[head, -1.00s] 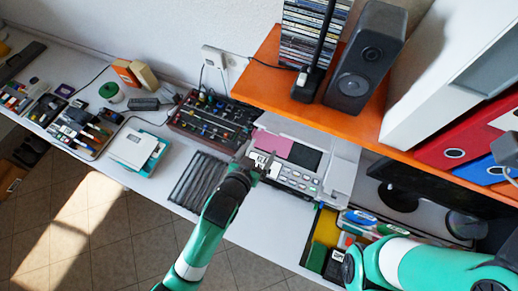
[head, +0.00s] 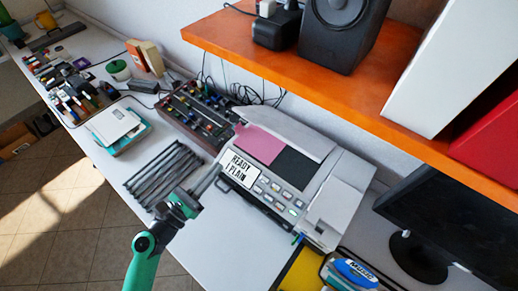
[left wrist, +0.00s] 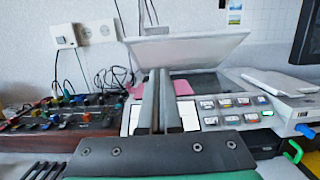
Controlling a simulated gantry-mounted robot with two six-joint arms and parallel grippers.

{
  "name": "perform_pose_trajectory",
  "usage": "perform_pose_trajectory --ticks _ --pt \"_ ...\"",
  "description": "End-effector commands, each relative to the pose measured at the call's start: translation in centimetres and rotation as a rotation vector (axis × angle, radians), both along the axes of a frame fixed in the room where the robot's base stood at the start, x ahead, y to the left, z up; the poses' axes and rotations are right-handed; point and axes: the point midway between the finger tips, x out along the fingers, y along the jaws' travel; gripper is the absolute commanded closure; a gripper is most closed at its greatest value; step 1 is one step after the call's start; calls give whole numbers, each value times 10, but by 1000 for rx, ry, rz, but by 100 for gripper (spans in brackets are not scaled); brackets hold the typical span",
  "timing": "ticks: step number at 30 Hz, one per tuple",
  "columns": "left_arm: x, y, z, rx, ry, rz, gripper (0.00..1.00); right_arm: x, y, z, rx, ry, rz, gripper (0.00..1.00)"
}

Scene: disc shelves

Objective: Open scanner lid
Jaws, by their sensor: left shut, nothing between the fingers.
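The scanner (head: 328,213) is a grey machine with a button panel and a display (head: 240,169) reading "READY". Its lid (left wrist: 185,50) stands raised and tilted in the left wrist view. In the head view the lid shows as a pale band (head: 285,125) behind the bed. A pink sheet (head: 258,145) and dark glass (head: 296,167) lie exposed on the bed. My left gripper (head: 217,170) is shut and empty at the scanner's front left, near the display. Its fingers (left wrist: 160,75) show upright before the scanner. My right gripper is out of view.
An orange shelf (head: 275,62) with a speaker (head: 338,30) overhangs behind the scanner. A mixer box (head: 195,110) and dark rods (head: 163,174) lie to its left, a monitor (head: 455,230) to its right. Bare table (head: 215,240) lies in front.

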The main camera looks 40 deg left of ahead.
Motion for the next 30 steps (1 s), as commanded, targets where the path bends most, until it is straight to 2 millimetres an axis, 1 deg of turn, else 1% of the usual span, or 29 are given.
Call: perform_pose_trajectory --ticks 1,2,5,8,11,14,21,23,24,25,30 --pt "-1 5 -3 2 -1 13 100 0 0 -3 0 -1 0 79" --pt "-1 6 -2 2 -1 16 100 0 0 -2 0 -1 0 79" --pt "0 6 0 4 -1 14 100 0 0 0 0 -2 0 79" --pt "7 5 2 6 -1 11 100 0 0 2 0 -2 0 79" --pt "20 5 5 7 -2 8 100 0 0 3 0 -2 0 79" --pt "40 5 9 8 -3 8 100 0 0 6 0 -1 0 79" --pt "92 6 17 8 -3 9 100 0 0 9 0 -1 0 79" --pt "103 6 21 8 -3 9 100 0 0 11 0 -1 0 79" --pt "106 7 32 7 -2 10 100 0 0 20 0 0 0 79" --pt "109 7 36 7 -2 10 100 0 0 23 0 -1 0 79" --pt "120 8 48 6 -2 12 100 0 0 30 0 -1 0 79"
